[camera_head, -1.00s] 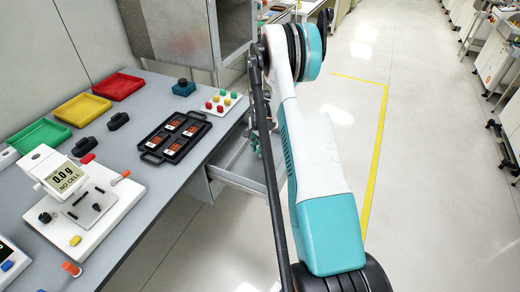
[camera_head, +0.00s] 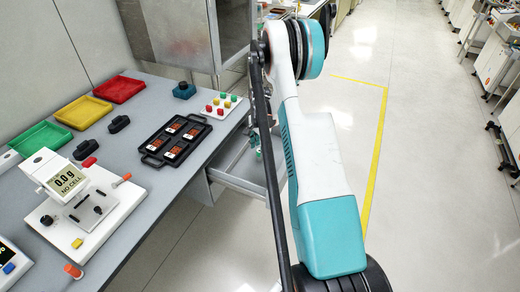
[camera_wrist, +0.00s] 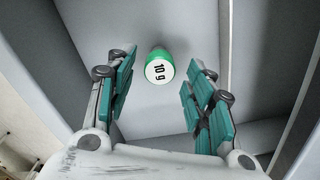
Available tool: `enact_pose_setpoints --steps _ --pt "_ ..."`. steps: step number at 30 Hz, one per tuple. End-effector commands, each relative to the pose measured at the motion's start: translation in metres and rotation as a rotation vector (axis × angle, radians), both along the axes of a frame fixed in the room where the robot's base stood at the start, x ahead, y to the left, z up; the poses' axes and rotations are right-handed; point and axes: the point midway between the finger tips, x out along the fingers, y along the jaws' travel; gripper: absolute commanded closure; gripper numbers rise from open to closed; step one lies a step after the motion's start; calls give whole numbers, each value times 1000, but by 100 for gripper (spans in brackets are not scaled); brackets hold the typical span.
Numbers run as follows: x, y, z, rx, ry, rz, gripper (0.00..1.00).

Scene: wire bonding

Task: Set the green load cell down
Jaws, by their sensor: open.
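The green load cell (camera_wrist: 160,66), a small green cylinder with a white top marked "10 g", shows in the wrist view. It stands on the grey floor of an open drawer (camera_head: 240,186). My gripper (camera_wrist: 160,60) is open, with its teal finger pads to the left and right of the cell. A gap shows between the cell and the pads on both sides. In the head view my arm hides most of the gripper and I cannot make out the cell there.
The drawer's walls stand close around my gripper.

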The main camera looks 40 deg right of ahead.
Motion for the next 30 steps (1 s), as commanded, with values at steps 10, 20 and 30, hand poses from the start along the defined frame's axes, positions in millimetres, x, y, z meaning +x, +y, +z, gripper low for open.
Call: enact_pose_setpoints --steps 10,20,30 --pt "0 0 73 0 0 0 52" --pt "0 0 96 0 0 0 52" --pt "2 3 100 -1 -4 10 52"
